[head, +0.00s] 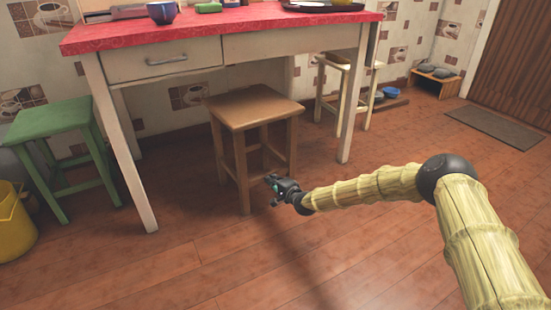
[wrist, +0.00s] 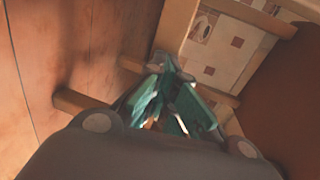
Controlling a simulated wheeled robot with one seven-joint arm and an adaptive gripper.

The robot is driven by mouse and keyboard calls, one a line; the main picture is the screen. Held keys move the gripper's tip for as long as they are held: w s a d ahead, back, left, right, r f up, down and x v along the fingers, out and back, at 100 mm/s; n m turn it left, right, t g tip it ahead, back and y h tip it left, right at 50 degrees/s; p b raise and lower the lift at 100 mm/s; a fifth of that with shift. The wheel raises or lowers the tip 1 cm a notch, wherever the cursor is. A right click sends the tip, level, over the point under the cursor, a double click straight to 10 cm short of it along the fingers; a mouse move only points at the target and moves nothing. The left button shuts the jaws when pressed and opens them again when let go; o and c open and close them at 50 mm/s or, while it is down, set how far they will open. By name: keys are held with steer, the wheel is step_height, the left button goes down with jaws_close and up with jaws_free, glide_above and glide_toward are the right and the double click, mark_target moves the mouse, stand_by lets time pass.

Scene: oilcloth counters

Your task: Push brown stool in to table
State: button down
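The brown stool (head: 254,106) stands upright at the front of the red-topped table (head: 230,28), between the table's front legs. Its near leg stands about at or a little in front of the line of those legs. My gripper (head: 270,183) is low, near the floor, in front of the stool's right side. In the wrist view the teal fingers (wrist: 165,68) come together at their tips, with no object seen between them. A wooden stool leg (wrist: 182,25) rises just beyond the tips; whether they touch it I cannot tell.
A green stool (head: 52,120) and a yellow bucket (head: 14,222) stand at the left. A pale stool (head: 346,65) is at the table's right end. Blue bowls (head: 391,92) and a low wooden shelf (head: 437,80) lie beyond. The front floor is clear.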

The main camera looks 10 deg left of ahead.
steer(key=shift+r+x, duration=0.4)
steer(key=shift+x, duration=1.7)
steer(key=f+p+v, duration=0.2)
steer(key=p+v, duration=0.4)
steer(key=v, duration=0.5)
steer(key=shift+s+d, duration=0.4)
